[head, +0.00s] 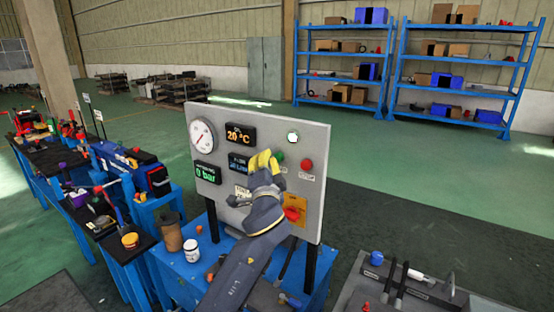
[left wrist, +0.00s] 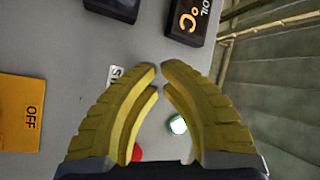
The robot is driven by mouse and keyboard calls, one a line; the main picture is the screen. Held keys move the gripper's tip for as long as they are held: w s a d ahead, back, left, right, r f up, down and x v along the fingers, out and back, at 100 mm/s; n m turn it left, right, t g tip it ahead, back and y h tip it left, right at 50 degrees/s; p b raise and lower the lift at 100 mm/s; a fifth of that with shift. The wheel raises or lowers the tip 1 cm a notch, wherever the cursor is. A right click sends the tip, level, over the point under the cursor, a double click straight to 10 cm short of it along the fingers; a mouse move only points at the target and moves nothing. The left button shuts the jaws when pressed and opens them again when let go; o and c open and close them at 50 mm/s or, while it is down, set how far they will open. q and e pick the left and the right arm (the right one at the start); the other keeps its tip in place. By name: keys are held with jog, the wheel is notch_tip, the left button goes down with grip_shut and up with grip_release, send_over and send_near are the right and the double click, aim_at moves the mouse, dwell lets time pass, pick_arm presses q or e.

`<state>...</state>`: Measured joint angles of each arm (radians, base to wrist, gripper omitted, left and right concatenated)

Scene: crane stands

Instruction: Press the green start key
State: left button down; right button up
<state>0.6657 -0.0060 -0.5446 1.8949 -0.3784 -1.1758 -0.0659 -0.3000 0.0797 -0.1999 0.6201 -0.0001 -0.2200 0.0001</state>
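The grey control panel (head: 255,122) stands upright on a blue table. The green start key (head: 279,156) shows at the right edge of my yellow fingertips in the head view. My left gripper (head: 264,158) is in front of the panel, its fingertips close beside the key; I cannot tell whether they touch it. In the left wrist view the fingertips (left wrist: 161,69) of my left gripper meet almost completely, with nothing seen between them. The green key is hidden there, behind the fingers. A label beginning with "S" (left wrist: 115,75) shows beside them. My right gripper is not in view.
A red key (head: 307,164) and a pale lit lamp (head: 293,137) sit near the green key. A yellow plate with a red switch (head: 293,209) is lower down. A gauge (head: 202,136) and displays are on the left. Jars stand on the blue table (head: 178,275).

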pick_arm(q)
jog(key=shift+s+a, duration=0.25)
jog(key=shift+s, duration=0.1)
jog(key=shift+s, duration=0.1)
jog(key=shift+s+a, duration=0.4)
jog(key=shift+s, duration=0.3)
jog(key=shift+s+a, duration=0.45)
jog(key=shift+s, duration=0.2)
jog(key=shift+s+a, duration=0.4)
jog(key=shift+s, duration=0.3)
